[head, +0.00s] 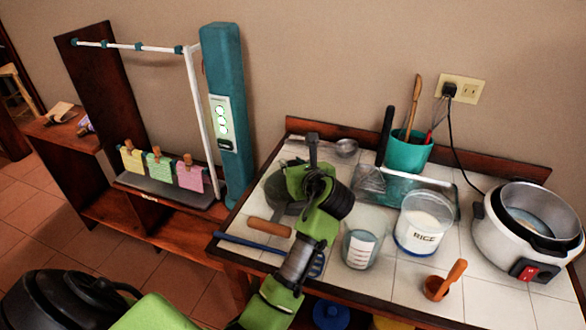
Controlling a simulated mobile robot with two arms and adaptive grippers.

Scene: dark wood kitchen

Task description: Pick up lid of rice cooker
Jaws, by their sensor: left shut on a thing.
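The rice cooker (527,228) stands at the right end of the tiled counter, white with a red switch. It is open on top, and its inner pot shows. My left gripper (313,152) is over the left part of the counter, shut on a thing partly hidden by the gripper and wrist. A dark grey round piece (281,193) shows just left of the wrist. It looks like the cooker's lid, but I cannot see clearly how the fingers meet it. My right gripper is not in view.
A glass beaker (363,246) and a container marked RICE (422,226) stand right of my arm. Behind them is a teal utensil pot (408,152). A small brown cup (437,288) sits near the front edge. The cooker's black cord runs to the wall outlet (462,89).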

